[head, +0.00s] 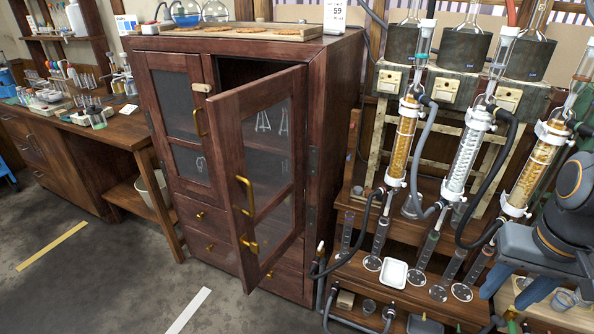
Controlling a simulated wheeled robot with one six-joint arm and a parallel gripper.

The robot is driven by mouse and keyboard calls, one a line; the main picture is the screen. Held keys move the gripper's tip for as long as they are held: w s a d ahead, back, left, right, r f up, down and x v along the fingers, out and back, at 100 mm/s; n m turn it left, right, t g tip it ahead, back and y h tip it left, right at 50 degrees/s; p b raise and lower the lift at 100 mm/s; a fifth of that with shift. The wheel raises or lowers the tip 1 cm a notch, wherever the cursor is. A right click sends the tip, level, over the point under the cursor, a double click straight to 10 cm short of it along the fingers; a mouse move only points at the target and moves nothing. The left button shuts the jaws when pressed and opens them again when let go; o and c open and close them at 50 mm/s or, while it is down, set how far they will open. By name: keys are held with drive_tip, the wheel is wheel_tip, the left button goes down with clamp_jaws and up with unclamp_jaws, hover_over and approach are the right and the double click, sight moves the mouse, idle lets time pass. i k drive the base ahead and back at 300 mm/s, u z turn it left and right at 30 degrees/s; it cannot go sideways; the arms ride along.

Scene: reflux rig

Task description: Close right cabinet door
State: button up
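The right cabinet door (258,175) is a reddish-brown wooden frame with a glass panel. It stands open, swung out towards me, hinged at the right side of the wooden cabinet (335,120). A brass handle (246,196) is on its free left edge. The dark inside of the cabinet shows above the door. The left cabinet door (181,120) looks shut and has a brass handle (198,122). Dark arm parts of mine with orange rings show at the right edge. I cannot make out my gripper, and nothing of mine touches the door.
Drawers (205,217) sit below the doors. A tray (222,31) lies on the cabinet top. Glass columns (468,150) with hoses stand close on the right. A wooden workbench (90,130) stands on the left. The grey floor (120,270) in front is clear, with painted strips.

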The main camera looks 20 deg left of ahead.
sight(225, 110)
drive_tip(key=u, duration=1.4)
drive_tip(key=k, duration=0.3)
drive_tip(key=z, duration=0.15)
